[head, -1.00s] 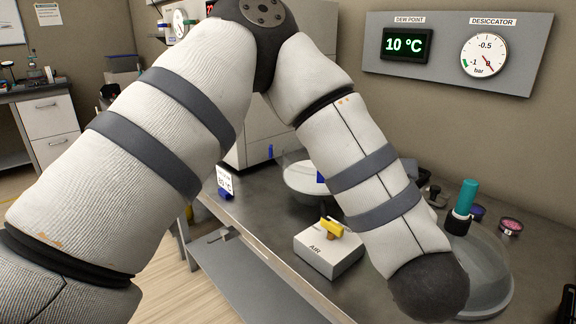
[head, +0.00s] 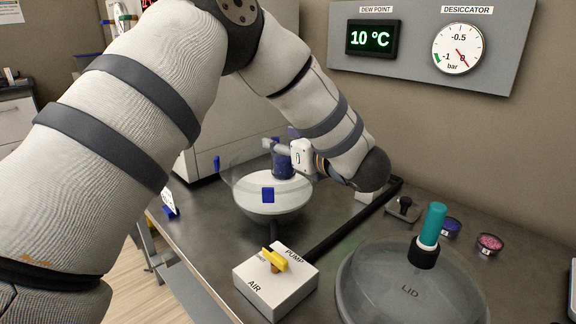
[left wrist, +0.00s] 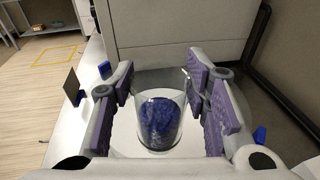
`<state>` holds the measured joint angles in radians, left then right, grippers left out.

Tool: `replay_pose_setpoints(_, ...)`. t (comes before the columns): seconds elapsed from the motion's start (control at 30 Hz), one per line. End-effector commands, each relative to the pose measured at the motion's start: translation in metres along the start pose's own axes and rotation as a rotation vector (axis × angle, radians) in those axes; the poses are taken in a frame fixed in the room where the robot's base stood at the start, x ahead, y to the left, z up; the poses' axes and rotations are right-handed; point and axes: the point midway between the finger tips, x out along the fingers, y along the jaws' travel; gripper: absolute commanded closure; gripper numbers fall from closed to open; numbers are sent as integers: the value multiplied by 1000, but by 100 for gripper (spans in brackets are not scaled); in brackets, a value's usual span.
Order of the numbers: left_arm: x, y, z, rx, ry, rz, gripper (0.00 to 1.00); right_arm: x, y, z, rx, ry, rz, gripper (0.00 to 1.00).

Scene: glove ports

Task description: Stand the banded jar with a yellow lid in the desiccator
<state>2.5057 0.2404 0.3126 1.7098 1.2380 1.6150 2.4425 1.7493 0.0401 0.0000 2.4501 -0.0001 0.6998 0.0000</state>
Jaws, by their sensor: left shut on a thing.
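The desiccator (head: 272,208) is a clear round bowl on the bench, open at the top, with a white plate inside and blue clips around its rim. My left gripper (head: 288,157) is over the bowl, shut on a glass jar with dark blue contents (head: 282,166). In the left wrist view the jar (left wrist: 158,122) stands upright between the purple finger pads (left wrist: 165,95), over the white plate. I see no yellow lid or band on it. Whether its base touches the plate I cannot tell. My right gripper is not in view.
The desiccator's lid (head: 408,291), with a teal knob, lies on the bench at front right. A white valve box (head: 278,288) with a yellow handle stands before the bowl. Small dishes of blue (head: 452,228) and pink beads (head: 489,243) lie at right. A tall cabinet stands behind.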

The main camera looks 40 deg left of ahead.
Motion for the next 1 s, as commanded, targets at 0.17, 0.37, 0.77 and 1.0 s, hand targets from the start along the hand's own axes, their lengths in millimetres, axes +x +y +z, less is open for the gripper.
replay_pose_setpoints(0.17, 18, -9, -19, 0, 0, 1, 90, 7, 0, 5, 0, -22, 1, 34)
replay_pose_setpoints(0.37, 30, -14, -46, 5, 0, -1, 90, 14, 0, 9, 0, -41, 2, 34)
replay_pose_setpoints(0.77, 31, -13, -58, -5, -1, -2, 90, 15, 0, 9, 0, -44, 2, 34)
replay_pose_setpoints(1.0, 31, -13, -58, -5, -1, -2, 38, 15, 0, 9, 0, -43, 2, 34)
